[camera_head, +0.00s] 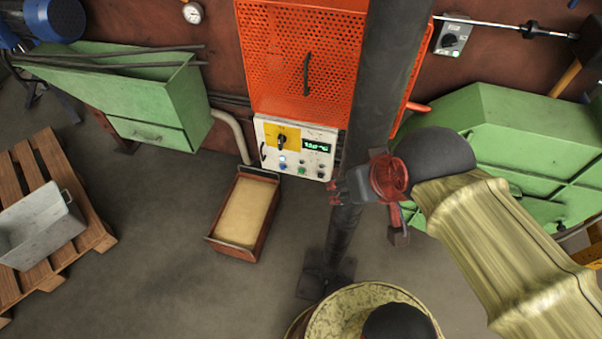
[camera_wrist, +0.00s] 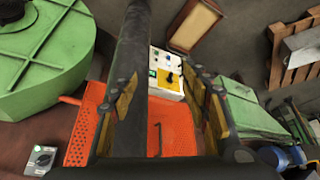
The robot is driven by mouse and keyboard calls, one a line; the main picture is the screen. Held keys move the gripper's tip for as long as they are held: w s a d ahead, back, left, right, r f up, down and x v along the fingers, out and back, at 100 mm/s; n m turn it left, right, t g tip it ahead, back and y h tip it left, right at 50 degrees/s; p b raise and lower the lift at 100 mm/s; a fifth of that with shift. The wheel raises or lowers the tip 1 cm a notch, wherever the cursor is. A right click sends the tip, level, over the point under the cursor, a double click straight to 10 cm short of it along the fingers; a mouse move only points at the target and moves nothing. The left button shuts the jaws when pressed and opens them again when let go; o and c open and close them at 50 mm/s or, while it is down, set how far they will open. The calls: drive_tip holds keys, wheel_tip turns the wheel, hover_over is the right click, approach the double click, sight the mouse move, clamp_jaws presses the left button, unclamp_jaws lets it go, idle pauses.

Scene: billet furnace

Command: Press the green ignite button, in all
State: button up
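A white control panel (camera_head: 268,128) hangs below an orange mesh guard in the head view. It has a yellow plate with a black knob (camera_head: 282,140), a lit green display (camera_head: 317,147) and a row of small buttons. The green button (camera_head: 301,168) sits in the lower row, left of a red one (camera_head: 320,174). My gripper (camera_head: 338,190) is right of the panel and apart from the button. In the wrist view my gripper (camera_wrist: 168,92) is open and empty, its padded fingers wide apart. The panel (camera_wrist: 157,62) shows beyond them, partly hidden by a dark post.
The dark post (camera_head: 383,70) stands close beside my gripper, right of the panel. The orange guard (camera_head: 290,60) is above. A sand-coloured box (camera_head: 243,215) lies on the floor below left. Green cabinets (camera_head: 155,95) stand left and right (camera_head: 490,130).

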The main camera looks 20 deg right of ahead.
clamp_jaws()
idle(0.5)
idle(1.2)
